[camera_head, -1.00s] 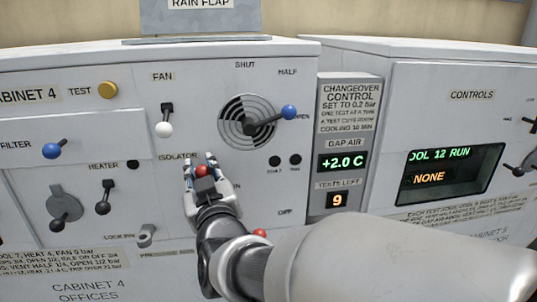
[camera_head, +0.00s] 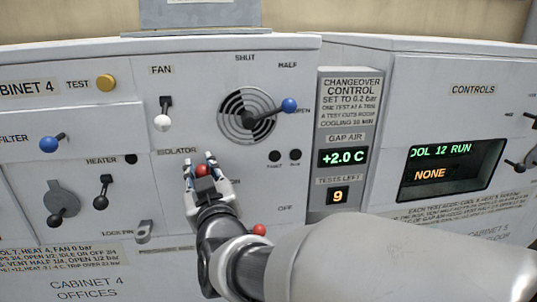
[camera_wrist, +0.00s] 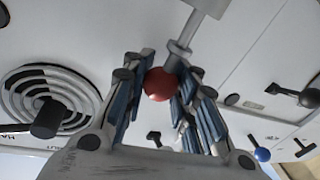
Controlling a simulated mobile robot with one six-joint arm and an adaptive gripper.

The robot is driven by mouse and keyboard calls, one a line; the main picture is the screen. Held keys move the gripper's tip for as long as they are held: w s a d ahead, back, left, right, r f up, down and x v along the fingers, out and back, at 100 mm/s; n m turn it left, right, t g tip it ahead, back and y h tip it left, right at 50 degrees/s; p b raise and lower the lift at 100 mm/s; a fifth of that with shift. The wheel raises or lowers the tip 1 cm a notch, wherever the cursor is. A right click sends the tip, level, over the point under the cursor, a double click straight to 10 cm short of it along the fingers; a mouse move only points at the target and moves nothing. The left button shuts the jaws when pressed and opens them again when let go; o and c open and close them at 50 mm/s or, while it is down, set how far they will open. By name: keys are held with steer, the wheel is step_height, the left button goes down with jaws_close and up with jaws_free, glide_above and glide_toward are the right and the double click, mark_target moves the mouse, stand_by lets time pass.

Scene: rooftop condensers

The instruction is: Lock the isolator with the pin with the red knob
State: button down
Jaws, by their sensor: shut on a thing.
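My gripper (camera_head: 203,172) is shut on a red knob (camera_head: 203,169), in front of the panel just below the ISOLATOR label (camera_head: 177,151). In the wrist view the red knob (camera_wrist: 161,84) sits between the fingers, with a grey collared stem (camera_wrist: 179,52) running from it to a grey block (camera_wrist: 205,6). I cannot tell how the block meets the panel. A second red knob (camera_head: 259,230) shows lower right, partly behind my arm. The LOCK PIN holder (camera_head: 144,232) is at lower left, with no red knob on it. My gripper and arm hide most of the isolator.
The round vent (camera_head: 246,114) with its blue-knobbed lever (camera_head: 289,105) is above right. The white FAN knob (camera_head: 162,123) and black HEATER lever (camera_head: 101,202) stick out at left. The changeover control panel (camera_head: 343,140) stands at right.

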steer(key=shift+f+b, duration=1.3)
steer(key=shift+b, duration=0.1)
stand_by(0.8)
steer(key=c, duration=1.2)
jaws_free()
steer(key=v, duration=1.2)
steer(key=s+d+f+m+g+h+b, duration=0.2)
steer(key=s+d+f+g+h+b, duration=0.15)
steer(key=d+f, duration=0.6)
steer(key=s+d+f+m+g+h+b, duration=0.25)
steer(key=s+d+f+g, duration=0.25)
steer(key=d+f, duration=0.45)
steer(key=s+d+f+m+g+h+b, duration=0.1)
steer(key=s+d+f+m+g, duration=0.1)
steer(key=s+d, duration=0.5)
steer(key=shift+s+d+f+m+g+h, duration=0.3)
steer(key=shift+s+f+m+g+h, duration=0.1)
steer(key=shift+s+g, duration=0.3)
